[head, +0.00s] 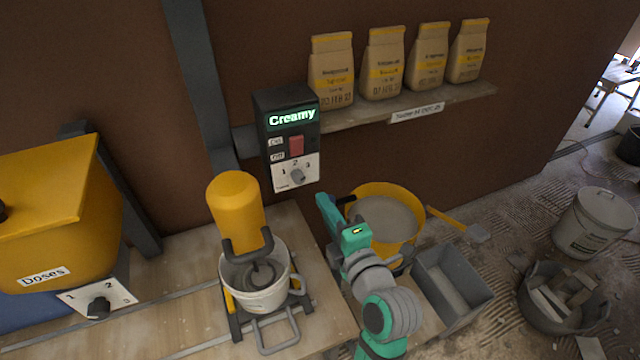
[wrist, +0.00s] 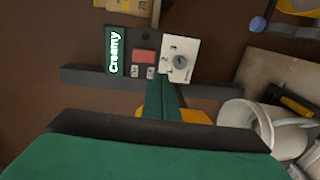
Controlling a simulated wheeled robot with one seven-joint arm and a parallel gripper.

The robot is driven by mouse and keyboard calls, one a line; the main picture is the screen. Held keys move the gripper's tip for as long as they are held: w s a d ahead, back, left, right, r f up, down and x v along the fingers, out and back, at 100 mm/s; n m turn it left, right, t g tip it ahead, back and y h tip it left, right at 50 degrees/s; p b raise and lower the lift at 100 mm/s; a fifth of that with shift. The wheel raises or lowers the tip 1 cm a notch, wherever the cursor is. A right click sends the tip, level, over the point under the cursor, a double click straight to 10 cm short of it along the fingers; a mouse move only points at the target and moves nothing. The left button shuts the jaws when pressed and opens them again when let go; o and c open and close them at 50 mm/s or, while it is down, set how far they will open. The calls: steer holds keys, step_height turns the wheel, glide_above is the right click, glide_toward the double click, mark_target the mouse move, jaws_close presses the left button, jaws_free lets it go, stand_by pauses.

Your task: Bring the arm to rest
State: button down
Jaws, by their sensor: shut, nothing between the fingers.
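My gripper (head: 324,203) is shut and empty, at the end of my teal and grey arm. In the head view its tip is below and right of the control box (head: 260,131), which reads "Creamy" and has a red switch (head: 296,146) and a dial (head: 297,176) numbered 1 to 3. I cannot tell the gap between fingertips and box; no contact is evident.
The yellow mixer (head: 236,205) stands over a white bucket (head: 262,292) on the bench. A yellow tub (head: 410,197) of grey material and a grey bin (head: 468,308) are close to my arm. Bags (head: 384,66) line the shelf. A yellow "Doses" hopper (head: 50,225) is at left.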

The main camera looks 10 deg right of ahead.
steer(key=shift+f, duration=0.1)
steer(key=s+a+f+m+g+h, duration=0.1)
steer(key=s+a+f+m+h, duration=0.1)
steer(key=s+f+m, duration=0.65)
steer(key=s+a+f+m+h, duration=0.1)
steer(key=s+f+m+h, duration=0.3)
steer(key=f, duration=0.7)
steer(key=s+a+f+m, duration=0.1)
steer(key=s+m, duration=0.1)
steer(key=s, duration=0.5)
steer(key=s+a+f+m+y, duration=0.1)
steer(key=s+a+m, duration=0.1)
steer(key=s, duration=0.6)
steer(key=s+a+f+m, duration=0.1)
steer(key=s+m, duration=0.3)
steer(key=s, duration=0.4)
steer(key=shift+a, duration=0.7)
steer(key=shift+m, duration=0.25)
